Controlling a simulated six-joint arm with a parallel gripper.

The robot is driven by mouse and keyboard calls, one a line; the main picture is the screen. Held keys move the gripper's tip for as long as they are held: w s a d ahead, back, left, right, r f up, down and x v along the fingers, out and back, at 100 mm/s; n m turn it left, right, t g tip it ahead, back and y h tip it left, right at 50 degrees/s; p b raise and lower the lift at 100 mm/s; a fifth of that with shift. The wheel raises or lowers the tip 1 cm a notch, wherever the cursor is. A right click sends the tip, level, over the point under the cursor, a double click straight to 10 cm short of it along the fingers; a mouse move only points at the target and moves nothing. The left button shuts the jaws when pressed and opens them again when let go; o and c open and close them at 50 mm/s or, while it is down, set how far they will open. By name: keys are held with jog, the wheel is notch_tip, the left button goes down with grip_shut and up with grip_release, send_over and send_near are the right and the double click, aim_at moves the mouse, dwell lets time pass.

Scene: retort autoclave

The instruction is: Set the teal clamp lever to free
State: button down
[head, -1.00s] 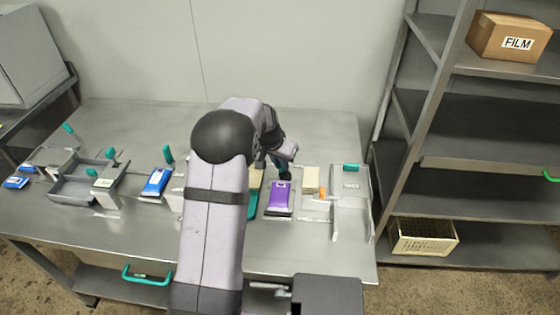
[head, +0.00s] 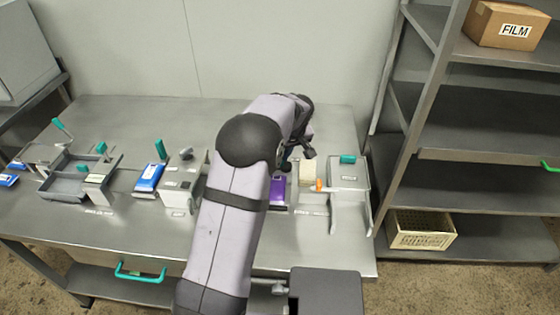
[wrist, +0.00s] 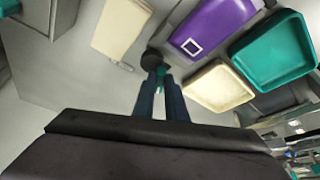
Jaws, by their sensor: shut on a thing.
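My gripper (wrist: 160,92) is shut in the wrist view, with its two dark blue fingers close together. A small teal piece (wrist: 160,75) shows between the fingertips, against a dark round part (wrist: 153,58); it looks like the teal clamp lever held at its base. Much of the lever is hidden by the fingers, so its setting cannot be told. In the head view my gripper (head: 287,165) is low over the table behind my arm, next to the purple pouch (head: 277,193).
A cream block (head: 308,171) and an orange piece (head: 319,185) stand right of my gripper, with a grey housing (head: 349,176) beyond. The wrist view shows a cream tray (wrist: 218,85) and a teal tray (wrist: 290,50) close by. The table's back (head: 180,115) is clear.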

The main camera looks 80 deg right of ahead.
jog(key=shift+s+d+n+t+y+b, duration=0.1)
jog(key=shift+s+n+t+y+b, duration=0.1)
jog(key=shift+n, duration=0.55)
jog(key=shift+s+d+n+t+y+b, duration=0.1)
jog(key=shift+n+t+y+b, duration=0.1)
jog(key=shift+n, duration=0.55)
jog(key=c, duration=1.8)
grip_release()
jog(key=b+v, duration=0.1)
jog(key=v, duration=0.6)
jog(key=shift+r, duration=0.15)
jog(key=shift+a, duration=0.1)
